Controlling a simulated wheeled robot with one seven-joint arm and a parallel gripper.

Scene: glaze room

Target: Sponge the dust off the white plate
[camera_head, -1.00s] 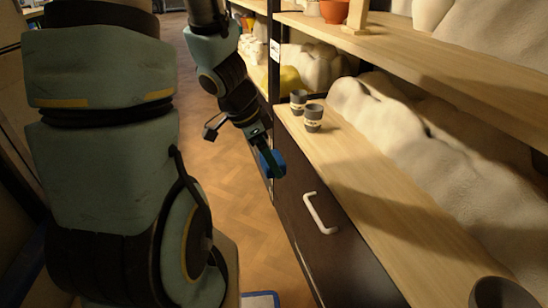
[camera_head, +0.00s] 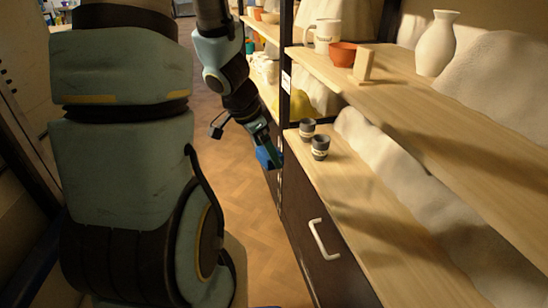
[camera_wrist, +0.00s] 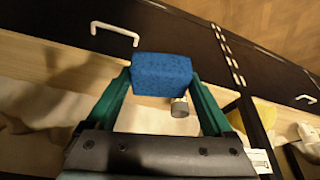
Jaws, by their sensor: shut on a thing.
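My gripper (camera_head: 272,154) is shut on a blue sponge (camera_wrist: 162,74). In the wrist view the sponge sits between the two green fingers. In the head view the sponge (camera_head: 264,157) is held in the air over the aisle, just left of the lower shelf's edge and near two small dark cups. No white plate can be made out in either view.
Two dark cups (camera_head: 320,147) (camera_head: 307,128) stand near the far end of the lower wooden shelf (camera_head: 345,185). A drawer front with a white handle (camera_head: 322,238) is below. The upper shelf bears a white vase (camera_head: 436,45), an orange bowl (camera_head: 343,53) and a mug (camera_head: 325,35). The aisle floor (camera_head: 245,215) is clear.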

